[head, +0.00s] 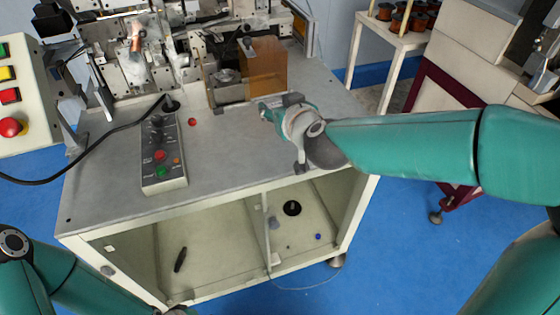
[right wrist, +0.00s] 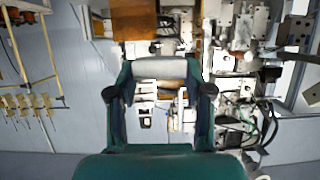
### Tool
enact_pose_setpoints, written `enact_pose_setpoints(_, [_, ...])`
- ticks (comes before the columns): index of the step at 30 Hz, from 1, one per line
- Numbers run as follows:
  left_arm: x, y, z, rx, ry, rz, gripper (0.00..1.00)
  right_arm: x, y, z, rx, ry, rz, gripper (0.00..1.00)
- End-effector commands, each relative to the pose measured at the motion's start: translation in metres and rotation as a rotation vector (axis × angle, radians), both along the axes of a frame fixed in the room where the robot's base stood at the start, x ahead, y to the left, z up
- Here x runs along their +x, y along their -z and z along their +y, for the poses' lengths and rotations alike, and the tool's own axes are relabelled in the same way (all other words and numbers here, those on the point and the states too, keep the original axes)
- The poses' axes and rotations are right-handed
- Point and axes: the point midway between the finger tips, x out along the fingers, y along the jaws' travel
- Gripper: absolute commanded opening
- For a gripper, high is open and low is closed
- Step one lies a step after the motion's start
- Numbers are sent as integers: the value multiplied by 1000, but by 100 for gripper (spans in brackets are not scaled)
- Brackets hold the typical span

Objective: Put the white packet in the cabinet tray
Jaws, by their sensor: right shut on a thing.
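My right gripper (head: 284,114) is above the right part of the grey machine top, in front of the brown block. In the right wrist view, its two green fingers (right wrist: 160,92) are closed on a pale grey-white thing, which I take for the white packet (right wrist: 159,68). The packet is not clear in the head view. The open cabinet (head: 222,246) is under the machine top, below and left of the right gripper. It has a divider and a pale floor; I cannot tell a separate tray.
A control box (head: 163,152) with buttons and a cable stands on the top's left side. The brown block (head: 264,66) and winder parts fill the back. A black disc (head: 292,208) is in the cabinet's right part, a dark handle (head: 180,259) in its left part.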

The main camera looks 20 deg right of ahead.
Motion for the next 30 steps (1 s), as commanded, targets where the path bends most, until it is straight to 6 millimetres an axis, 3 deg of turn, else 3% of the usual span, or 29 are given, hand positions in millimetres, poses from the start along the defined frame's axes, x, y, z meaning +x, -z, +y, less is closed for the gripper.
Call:
enact_pose_setpoints(1, [0, 14, 0, 0, 0, 1, 40, -1, 20, -4, -2, 6, 4, 29])
enact_pose_setpoints(5, [0, 32, 0, 0, 0, 1, 40, -3, 56, -8, -2, 15, 6, 29])
enact_pose_setpoints(12, [0, 49, 0, 0, 0, 1, 40, -3, 114, -11, -3, 23, 7, 29])
enact_pose_setpoints(16, [0, 52, 0, 0, 0, 0, 40, -3, 134, -12, 0, 24, 4, 29])
enact_pose_setpoints(23, [0, 53, 0, 0, 0, 0, 40, -3, 149, -13, -1, 26, 2, 29])
enact_pose_setpoints(30, [0, 56, 0, 0, 0, 0, 40, -4, 181, -13, -2, 25, 4, 29])
